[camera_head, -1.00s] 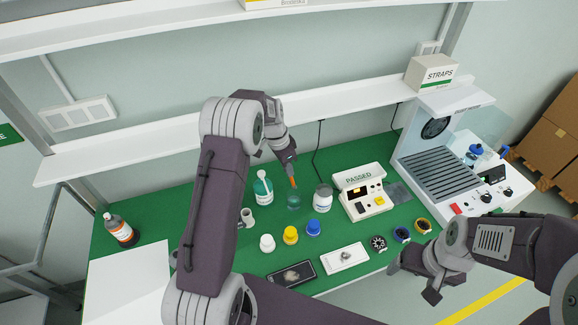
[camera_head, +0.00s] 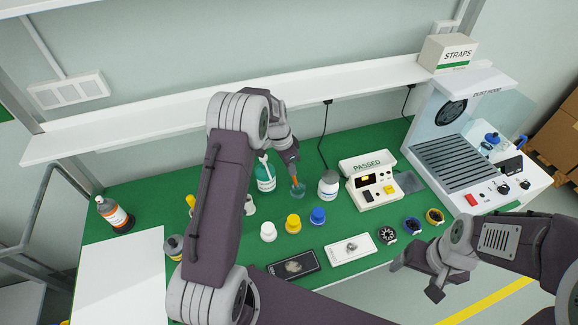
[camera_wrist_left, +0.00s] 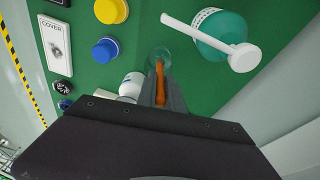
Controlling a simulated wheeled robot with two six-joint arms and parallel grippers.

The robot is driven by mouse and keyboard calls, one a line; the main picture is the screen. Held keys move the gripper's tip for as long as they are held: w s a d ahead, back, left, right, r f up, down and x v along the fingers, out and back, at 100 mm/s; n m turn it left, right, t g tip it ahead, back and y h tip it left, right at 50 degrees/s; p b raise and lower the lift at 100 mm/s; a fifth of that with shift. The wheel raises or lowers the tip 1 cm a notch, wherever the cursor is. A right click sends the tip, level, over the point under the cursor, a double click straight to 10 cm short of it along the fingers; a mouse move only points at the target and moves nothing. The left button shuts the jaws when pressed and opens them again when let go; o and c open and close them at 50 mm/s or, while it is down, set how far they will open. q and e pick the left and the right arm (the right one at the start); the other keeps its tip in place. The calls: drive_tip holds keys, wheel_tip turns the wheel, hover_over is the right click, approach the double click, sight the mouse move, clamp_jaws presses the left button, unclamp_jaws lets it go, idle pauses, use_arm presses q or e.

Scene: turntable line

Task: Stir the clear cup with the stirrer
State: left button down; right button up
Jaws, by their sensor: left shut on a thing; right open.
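The clear cup (camera_head: 297,191) stands on the green mat between a teal bottle and a white jar. It also shows in the left wrist view (camera_wrist_left: 158,54). My left gripper (camera_head: 291,162) is above the cup and shut on the orange stirrer (camera_head: 295,182). The stirrer (camera_wrist_left: 160,80) points down, and its lower end is at the cup's mouth or inside it; how deep I cannot tell. My right gripper (camera_head: 421,276) is open and empty at the front right, off the bench edge.
Near the cup are the teal pump bottle (camera_head: 265,176), white jar (camera_head: 328,185) and PASSED tester (camera_head: 371,181). White, yellow and blue caps (camera_head: 293,224) stand in front. A fume hood (camera_head: 462,150) is right.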

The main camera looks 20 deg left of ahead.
use_arm(q)
drive_tip(key=f+b, duration=0.1)
drive_tip(key=f, duration=0.1)
drive_tip(key=shift+d+f+b, duration=0.2)
drive_tip(key=shift+f+b, duration=0.15)
drive_tip(key=shift+f, duration=0.05)
drive_tip(key=shift+w+d+f+b, duration=0.1)
drive_tip(key=shift+w+f+b, duration=0.2)
drive_tip(key=shift+f, duration=0.2)
drive_tip(key=shift+s+r, duration=0.1)
drive_tip(key=shift+s, duration=0.05)
